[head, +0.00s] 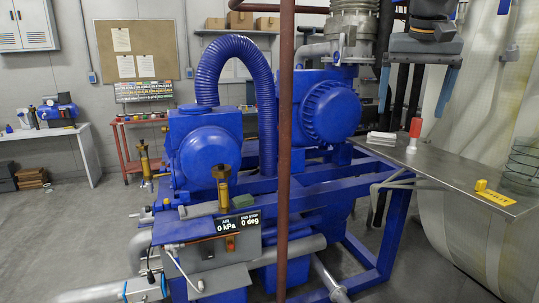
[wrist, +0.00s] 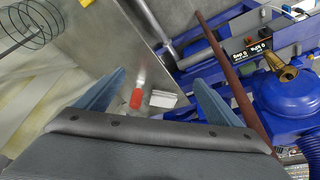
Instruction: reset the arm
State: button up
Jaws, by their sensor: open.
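My gripper (head: 416,90) hangs at the upper right of the head view, its two blue fingers apart and pointing down, with nothing between them. It is above the steel table and the red-topped white bottle (head: 413,140). In the wrist view my gripper (wrist: 160,78) shows its spread fingers from above. The bottle (wrist: 136,98) and a folded white cloth (wrist: 163,99) appear between the fingers, lower down on the table. The gripper appears clear of both. Most of my arm is out of view.
A blue pump machine (head: 205,155) fills the middle, with a rust-red vertical pipe (head: 285,150) before it. The display (head: 237,221) reads 0 kPa and 0 deg.

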jog(key=a+f+n+b, duration=0.1)
jog(key=a+f+b, duration=0.25)
jog(key=f, duration=1.25)
jog(key=s+a+f+n+b, duration=0.1)
jog(key=s+a+f, duration=0.2)
jog(key=f, duration=0.6)
jog(key=s+a+f+n+g+y+b, duration=0.1)
jog(key=s+a+f+b, duration=0.1)
jog(key=s+f, duration=0.5)
jog(key=s+a+f+n+g+b, duration=0.1)
jog(key=s+a+f, duration=0.3)
jog(key=f, duration=0.8)
jog(key=shift+s+f+b, duration=0.3)
jog(key=shift+s+b, duration=0.1)
jog(key=shift+s, duration=0.5)
jog(key=shift+a, duration=0.1)
